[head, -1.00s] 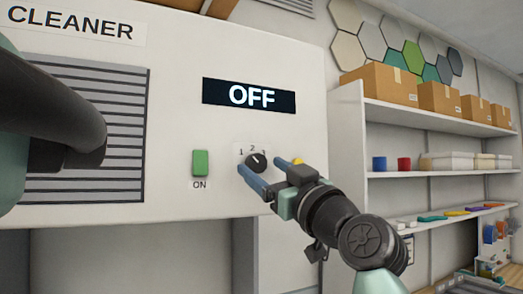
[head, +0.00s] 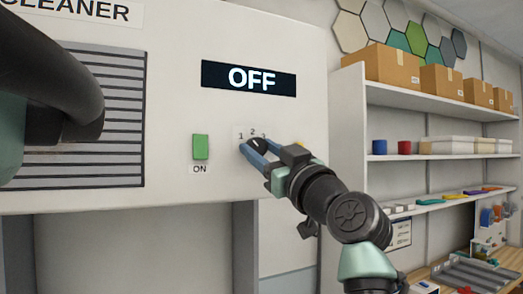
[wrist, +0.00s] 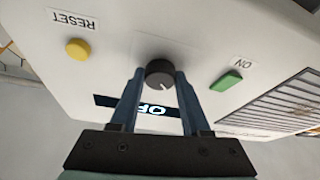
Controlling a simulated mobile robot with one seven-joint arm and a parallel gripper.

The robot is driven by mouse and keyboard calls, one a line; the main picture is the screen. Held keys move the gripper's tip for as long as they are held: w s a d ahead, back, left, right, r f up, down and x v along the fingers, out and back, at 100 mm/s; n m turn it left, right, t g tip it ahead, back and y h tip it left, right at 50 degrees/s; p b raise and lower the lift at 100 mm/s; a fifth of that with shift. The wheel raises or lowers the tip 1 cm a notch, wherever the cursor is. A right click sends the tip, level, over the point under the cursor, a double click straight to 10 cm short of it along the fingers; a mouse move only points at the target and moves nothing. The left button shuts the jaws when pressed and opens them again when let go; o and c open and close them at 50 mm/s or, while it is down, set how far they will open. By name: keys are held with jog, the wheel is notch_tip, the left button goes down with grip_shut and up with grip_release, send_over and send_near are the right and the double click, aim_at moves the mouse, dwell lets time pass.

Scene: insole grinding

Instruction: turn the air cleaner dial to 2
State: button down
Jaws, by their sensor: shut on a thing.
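The air cleaner dial (head: 257,143) is a small black knob on the white front panel, with 1, 2 and 3 printed around its top. My gripper (head: 255,153) has its two blue fingers on either side of the dial. The wrist view, which is upside down, also shows the dial (wrist: 160,72) between the fingertips (wrist: 160,76). The dial's white pointer line is at its lower right there, which is the upper left when upright. The exact number it meets is hard to tell. The display (head: 249,79) above reads OFF.
A green ON button (head: 200,147) is left of the dial. A yellow RESET button (wrist: 77,50) is on the dial's other side, mostly hidden by my gripper in the head view. A vent grille (head: 125,120) is further left. Shelves (head: 440,155) with boxes stand at the right.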

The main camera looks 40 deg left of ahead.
jog(key=shift+m+t, duration=0.3)
jog(key=shift+m, duration=0.3)
jog(key=m+t, duration=0.1)
jog(key=m, duration=0.1)
jog(key=m+t+h+p, duration=0.1)
jog(key=m, duration=0.2)
jog(key=shift+s+r+t, duration=0.15)
jog(key=shift+t, duration=0.15)
jog(key=m+t+h+p, duration=0.1)
jog(key=m+p, duration=0.1)
jog(key=m, duration=0.1)
jog(key=shift+m, duration=0.4)
jog(key=shift+m+t+h+p, duration=0.7)
jog(key=shift+m+h+p, duration=0.1)
jog(key=shift+m, duration=0.6)
jog(key=shift+c, duration=1.9)
grip_release()
